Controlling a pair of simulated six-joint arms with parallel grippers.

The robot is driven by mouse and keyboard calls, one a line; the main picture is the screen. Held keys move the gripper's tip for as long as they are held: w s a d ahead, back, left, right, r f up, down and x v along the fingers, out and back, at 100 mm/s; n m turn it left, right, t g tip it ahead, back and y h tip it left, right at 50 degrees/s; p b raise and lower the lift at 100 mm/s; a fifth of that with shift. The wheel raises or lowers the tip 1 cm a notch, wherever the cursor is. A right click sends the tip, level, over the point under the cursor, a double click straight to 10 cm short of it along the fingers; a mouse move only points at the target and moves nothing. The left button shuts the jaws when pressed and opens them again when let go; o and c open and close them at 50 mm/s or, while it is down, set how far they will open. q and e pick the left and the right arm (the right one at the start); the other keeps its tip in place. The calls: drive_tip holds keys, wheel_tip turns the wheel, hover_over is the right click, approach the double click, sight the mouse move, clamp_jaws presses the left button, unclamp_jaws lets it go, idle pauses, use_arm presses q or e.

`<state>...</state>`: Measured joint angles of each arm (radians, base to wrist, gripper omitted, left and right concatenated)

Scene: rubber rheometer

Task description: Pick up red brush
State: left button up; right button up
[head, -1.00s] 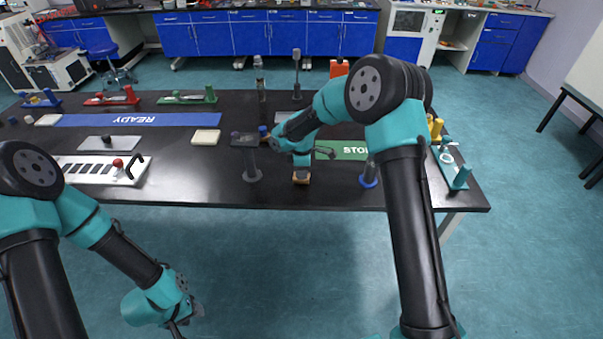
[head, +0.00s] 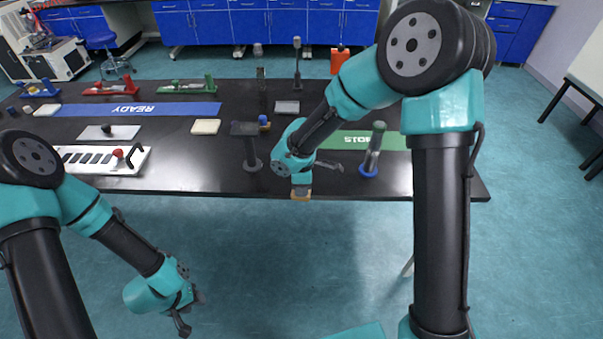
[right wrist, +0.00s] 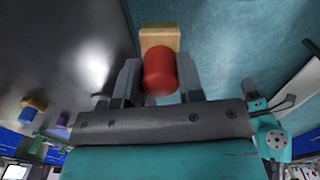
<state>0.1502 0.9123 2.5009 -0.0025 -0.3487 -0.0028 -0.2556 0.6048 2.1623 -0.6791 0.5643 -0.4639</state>
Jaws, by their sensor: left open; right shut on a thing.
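The red brush has a red round handle (right wrist: 160,72) and a tan block-shaped head (right wrist: 160,38). In the right wrist view its handle is between the two fingers of my right gripper (right wrist: 160,85), which is shut on it. In the head view its tan end (head: 301,193) shows just below my right gripper (head: 301,180), at the table's front edge; the handle is hidden there. My left gripper (head: 190,312) is open and empty, low over the floor at the lower left.
A dark stand (head: 251,150) is left of my right gripper, and a grey cylinder on a blue base (head: 370,168) is right of it. A white slotted plate (head: 95,158) with a red knob lies at left. A blue READY mat (head: 190,110) lies further back.

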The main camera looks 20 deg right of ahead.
drive_tip(key=shift+s+a, duration=0.2)
drive_tip(key=shift+s, duration=0.45)
drive_tip(key=o, duration=0.5)
drive_tip(key=shift+c, duration=0.2)
drive_tip(key=c, duration=0.3)
drive_tip(key=shift+w+r, duration=0.1)
drive_tip(key=shift+c, duration=0.2)
drive_tip(key=shift+w+d+r+m, duration=0.2)
drive_tip(key=shift+w+m, duration=0.1)
drive_tip(key=shift+m, duration=0.3)
drive_tip(key=shift+w+d+r+m, duration=0.1)
drive_tip(key=shift+w+d+m, duration=0.15)
drive_tip(key=shift+m, duration=0.35)
drive_tip(key=w+d+r+m, duration=0.4)
drive_tip(key=w+d+m, duration=0.1)
drive_tip(key=m, duration=1.1)
drive_tip(key=shift+w+r, duration=0.3)
drive_tip(key=shift+w, duration=0.35)
